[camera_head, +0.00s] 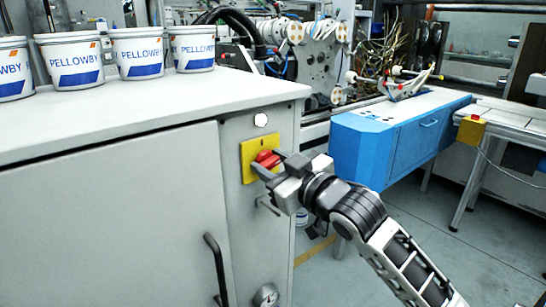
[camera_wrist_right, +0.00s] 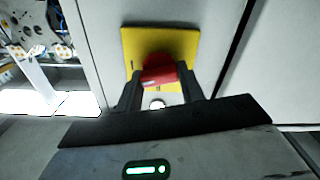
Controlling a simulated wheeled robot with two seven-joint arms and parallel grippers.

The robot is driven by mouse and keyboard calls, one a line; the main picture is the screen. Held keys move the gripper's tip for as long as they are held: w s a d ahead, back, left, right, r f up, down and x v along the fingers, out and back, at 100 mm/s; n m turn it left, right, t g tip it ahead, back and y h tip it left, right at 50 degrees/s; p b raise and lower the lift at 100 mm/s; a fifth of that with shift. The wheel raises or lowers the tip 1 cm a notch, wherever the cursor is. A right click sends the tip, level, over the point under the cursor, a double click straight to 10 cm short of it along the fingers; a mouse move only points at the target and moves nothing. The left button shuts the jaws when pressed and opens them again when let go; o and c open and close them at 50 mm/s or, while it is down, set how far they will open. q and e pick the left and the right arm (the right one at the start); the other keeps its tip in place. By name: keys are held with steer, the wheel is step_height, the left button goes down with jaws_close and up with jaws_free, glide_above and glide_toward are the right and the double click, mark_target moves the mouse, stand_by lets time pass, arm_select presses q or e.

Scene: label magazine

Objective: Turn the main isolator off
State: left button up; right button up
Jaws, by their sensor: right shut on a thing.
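The main isolator is a red rotary handle (camera_head: 267,159) on a yellow square plate (camera_head: 248,163), on the grey cabinet's narrow front panel. My right gripper (camera_head: 268,166) reaches it from the right and is shut on the red handle. In the right wrist view the red handle (camera_wrist_right: 160,72) sits between the two dark fingers, in front of the yellow plate (camera_wrist_right: 185,45). The fingers partly hide the handle, and I cannot read its exact setting. My left gripper is not in view.
The grey cabinet (camera_head: 110,200) carries several white PELLOWBY tubs (camera_head: 72,60) on top. A black door handle (camera_head: 216,268) sticks out below left of the isolator. A blue machine unit (camera_head: 385,150) stands behind to the right. Open floor (camera_head: 440,225) lies around my right arm.

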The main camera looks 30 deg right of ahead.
steer(key=n+p, duration=0.4)
steer(key=n, duration=0.2)
steer(key=shift+a+r+n, duration=0.1)
steer(key=shift+n, duration=0.2)
steer(key=n+p, duration=0.2)
steer(key=n, duration=0.3)
steer(key=shift+p, duration=0.4)
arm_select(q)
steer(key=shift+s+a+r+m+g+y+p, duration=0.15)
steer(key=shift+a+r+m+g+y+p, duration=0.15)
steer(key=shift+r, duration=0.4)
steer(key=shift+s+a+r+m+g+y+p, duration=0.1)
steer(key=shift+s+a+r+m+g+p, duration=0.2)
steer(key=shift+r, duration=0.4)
arm_select(e)
steer(key=shift+f+n, duration=0.25)
steer(key=shift+n, duration=1.35)
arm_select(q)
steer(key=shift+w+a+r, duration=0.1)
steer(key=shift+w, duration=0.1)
arm_select(e)
steer(key=o, duration=1)
steer(key=shift+s+f, duration=0.1)
steer(key=shift+s, duration=0.05)
